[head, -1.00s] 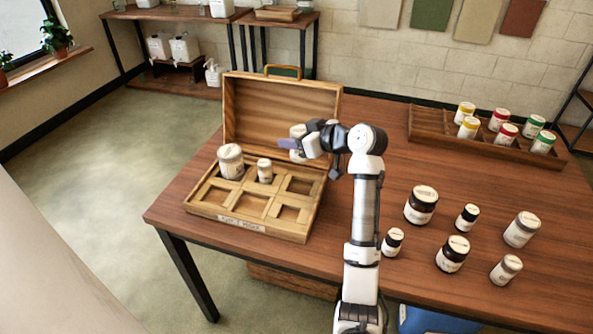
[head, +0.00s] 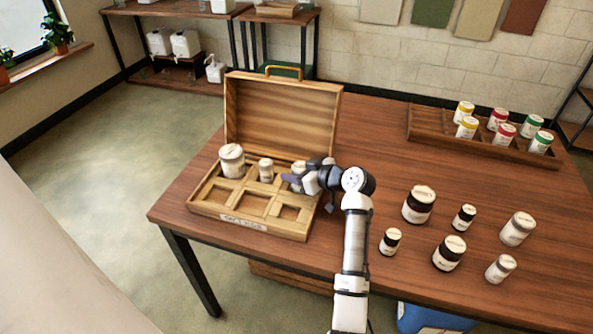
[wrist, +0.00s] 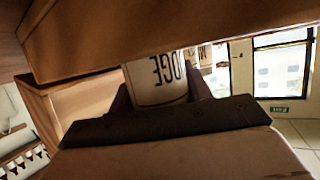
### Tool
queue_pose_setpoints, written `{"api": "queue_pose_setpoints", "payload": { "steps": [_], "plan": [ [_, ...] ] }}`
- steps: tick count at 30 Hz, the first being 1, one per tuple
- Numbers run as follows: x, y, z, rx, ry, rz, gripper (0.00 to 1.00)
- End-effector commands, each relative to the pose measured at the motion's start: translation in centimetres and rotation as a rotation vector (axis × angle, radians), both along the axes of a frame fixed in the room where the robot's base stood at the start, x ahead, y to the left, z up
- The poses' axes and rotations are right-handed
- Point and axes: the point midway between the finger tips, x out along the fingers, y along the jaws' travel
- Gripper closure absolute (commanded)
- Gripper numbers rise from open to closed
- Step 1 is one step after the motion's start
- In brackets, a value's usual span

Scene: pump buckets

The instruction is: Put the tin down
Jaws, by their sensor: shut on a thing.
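My gripper (head: 294,179) is shut on a white tin (head: 298,168) at the back right compartment of the open wooden case (head: 264,226). In the wrist view the tin (wrist: 158,84) stands between the dark fingers, with dark lettering on its label. The arm hides much of the tin in the head view, so I cannot tell whether its base touches the compartment floor. A large white tin (head: 231,160) sits in the back left compartment, and a small one (head: 265,169) in the back middle. The front row of compartments is empty.
The case's raised lid (head: 282,115) stands close behind the gripper. Several dark jars and pale tins, among them a large dark jar (head: 419,204), stand on the table to the right. A wooden rack (head: 430,128) of colour-topped tins stands at the back right.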

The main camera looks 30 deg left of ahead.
Motion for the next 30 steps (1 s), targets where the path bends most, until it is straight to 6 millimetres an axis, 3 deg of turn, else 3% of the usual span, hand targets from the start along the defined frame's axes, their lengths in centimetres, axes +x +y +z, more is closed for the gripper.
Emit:
{"api": "queue_pose_setpoints", "payload": {
  "steps": [4, 5, 10, 21, 30],
  "plan": [
    [0.0, 0.0, -0.4, 0.001, -0.001, 0.0, 0.76],
    [0.0, 0.0, -0.4, 0.0, 0.0, 0.0, 0.5],
    [0.0, 0.0, -0.3, 0.0, 0.0, 0.0, 0.29],
    [0.0, 0.0, 0.4, 0.0, 0.0, 0.0, 0.29],
    [-0.4, -5.5, 2.0, 0.002, -0.004, -0.004, 0.29]
  ]
}}
